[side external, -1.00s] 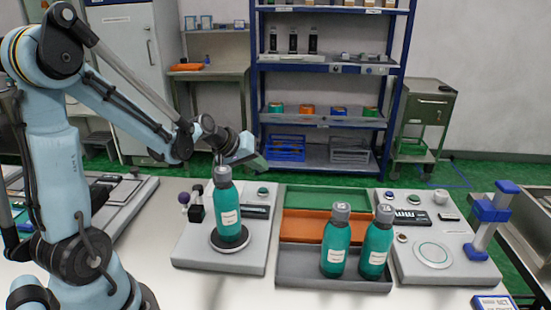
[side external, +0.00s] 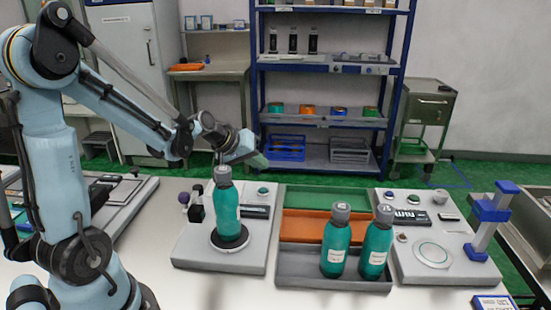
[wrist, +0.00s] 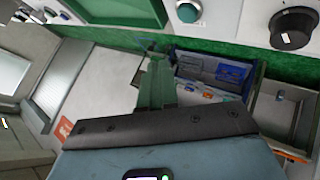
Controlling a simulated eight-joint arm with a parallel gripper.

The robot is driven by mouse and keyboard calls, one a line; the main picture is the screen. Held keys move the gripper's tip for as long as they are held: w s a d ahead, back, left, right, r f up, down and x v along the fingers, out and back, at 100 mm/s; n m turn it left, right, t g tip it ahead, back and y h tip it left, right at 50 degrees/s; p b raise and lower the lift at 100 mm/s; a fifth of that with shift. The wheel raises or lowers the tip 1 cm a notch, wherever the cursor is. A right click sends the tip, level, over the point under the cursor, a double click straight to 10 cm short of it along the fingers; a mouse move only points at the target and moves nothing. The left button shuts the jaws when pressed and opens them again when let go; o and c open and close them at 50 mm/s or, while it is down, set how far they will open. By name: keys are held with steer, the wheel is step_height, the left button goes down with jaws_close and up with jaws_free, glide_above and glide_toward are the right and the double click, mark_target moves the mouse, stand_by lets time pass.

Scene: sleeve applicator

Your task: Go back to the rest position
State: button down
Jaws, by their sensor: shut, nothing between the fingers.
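My gripper (side external: 256,160) is shut and empty, held in the air above and behind the left grey station, near the shelf's lower levels. In the wrist view its green fingers (wrist: 155,80) are together with nothing between them. A green bottle with a grey cap (side external: 226,208) stands upright on the round black pad of the left grey station (side external: 188,254), below and to the left of my gripper and apart from it. Two similar green bottles, one on the left (side external: 336,242) and one on the right (side external: 376,244), stand in the dark grey tray (side external: 300,278).
An orange tray (side external: 305,227) and a green tray (side external: 325,199) lie behind the grey one. A right station (side external: 445,270) carries a blue-clamped post (side external: 490,215). A blue shelf rack (side external: 395,90) stands behind the table. The air around my gripper is clear.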

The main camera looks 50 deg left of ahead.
steer(key=shift+f, duration=0.75)
steer(key=shift+r, duration=2.9)
steer(key=shift+f, duration=3.05)
steer(key=shift+r, duration=0.75)
step_height(320, 180, up, 5)
steer(key=s+a+f+n+g+h, duration=0.1)
steer(key=s+a+n+g, duration=0.35)
steer(key=s, duration=0.65)
steer(key=s+a+n+g+h, duration=0.25)
steer(key=s+a+g, duration=0.2)
steer(key=s, duration=0.65)
steer(key=s+d+n+t+y, duration=0.1)
steer(key=s+d+n, duration=0.2)
steer(key=d+n, duration=0.4)
steer(key=n, duration=0.3)
steer(key=shift+t, duration=0.4)
